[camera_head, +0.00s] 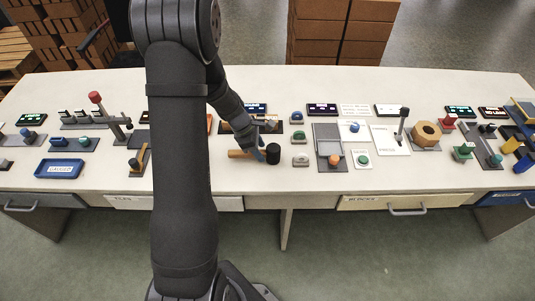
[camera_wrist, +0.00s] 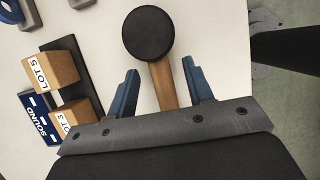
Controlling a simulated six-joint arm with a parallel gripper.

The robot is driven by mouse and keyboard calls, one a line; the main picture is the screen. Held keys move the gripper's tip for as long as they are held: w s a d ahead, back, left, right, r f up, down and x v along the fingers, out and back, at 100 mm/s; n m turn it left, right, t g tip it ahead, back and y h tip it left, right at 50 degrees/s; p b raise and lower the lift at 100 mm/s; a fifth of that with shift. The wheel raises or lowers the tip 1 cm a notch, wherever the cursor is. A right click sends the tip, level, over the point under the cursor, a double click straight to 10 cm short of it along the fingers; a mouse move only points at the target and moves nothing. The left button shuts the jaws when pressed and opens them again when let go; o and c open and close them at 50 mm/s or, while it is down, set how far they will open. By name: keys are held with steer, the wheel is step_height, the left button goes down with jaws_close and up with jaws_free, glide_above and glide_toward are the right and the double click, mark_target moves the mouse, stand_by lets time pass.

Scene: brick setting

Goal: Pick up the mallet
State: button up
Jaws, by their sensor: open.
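The mallet has a black round head (camera_head: 273,153) and a wooden handle (camera_head: 240,154), and lies on the white table near its front edge. In the wrist view the black head (camera_wrist: 148,34) is beyond the fingertips and the wooden handle (camera_wrist: 163,84) runs back between the fingers. My gripper (camera_head: 262,152) is over the mallet in the head view. In the wrist view my gripper (camera_wrist: 160,68) is open, with one blue finger on each side of the handle and a visible gap to each. The far end of the handle is hidden by the gripper body.
In the wrist view, wooden blocks marked LOT 5 (camera_wrist: 55,70) and LOT 3 (camera_wrist: 78,114) stand left of the gripper by a SOUND sign (camera_wrist: 38,118). Small knobs (camera_head: 300,160) sit right of the mallet. A blue tray (camera_head: 60,169) is at the far left.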

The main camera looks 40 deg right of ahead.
steer(key=shift+x, duration=1)
jaws_close()
steer(key=shift+r, duration=0.1)
